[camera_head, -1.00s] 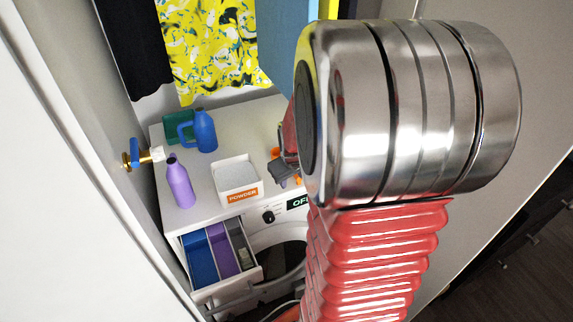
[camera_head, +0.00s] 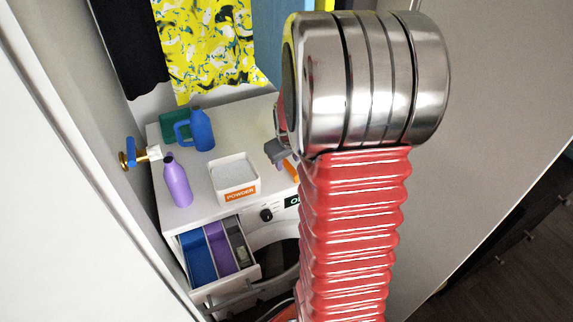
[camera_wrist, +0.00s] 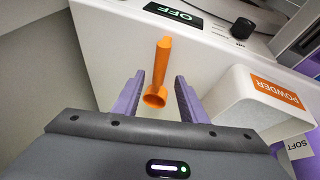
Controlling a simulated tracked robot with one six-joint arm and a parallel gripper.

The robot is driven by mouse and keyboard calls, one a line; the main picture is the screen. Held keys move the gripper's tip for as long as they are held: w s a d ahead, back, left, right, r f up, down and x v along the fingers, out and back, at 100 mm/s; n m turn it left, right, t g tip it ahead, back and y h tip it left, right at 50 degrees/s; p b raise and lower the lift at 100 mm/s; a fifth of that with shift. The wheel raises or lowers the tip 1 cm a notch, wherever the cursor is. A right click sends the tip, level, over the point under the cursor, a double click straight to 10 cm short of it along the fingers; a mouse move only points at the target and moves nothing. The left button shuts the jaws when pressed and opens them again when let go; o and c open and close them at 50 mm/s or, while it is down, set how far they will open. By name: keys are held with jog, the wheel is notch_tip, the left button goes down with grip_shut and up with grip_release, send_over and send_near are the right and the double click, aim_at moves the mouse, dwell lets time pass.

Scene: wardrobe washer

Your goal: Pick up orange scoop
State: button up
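The orange scoop (camera_wrist: 159,73) lies on the white top of the washing machine, near its front edge. In the wrist view its handle points up the picture and its round cup is at the near end. My gripper (camera_wrist: 157,92) is open, with one purple finger on each side of the scoop's cup; a gap shows on both sides, and I cannot tell the height between them. In the head view the scoop (camera_head: 290,170) is partly hidden behind my arm, and the gripper (camera_head: 278,152) shows only as a grey part.
The white powder box (camera_head: 234,180) stands to the left of the scoop in the head view. A purple bottle (camera_head: 177,182), a blue jug (camera_head: 201,129) and a green box (camera_head: 174,124) stand farther left. The detergent drawer (camera_head: 214,250) is pulled out. A wall tap (camera_head: 132,155) is at left.

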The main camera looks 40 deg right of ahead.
aim_at(287, 163)
jog(key=shift+x, duration=1.65)
jog(key=shift+w+d+r, duration=0.1)
jog(key=shift+w+r, duration=0.05)
grip_shut()
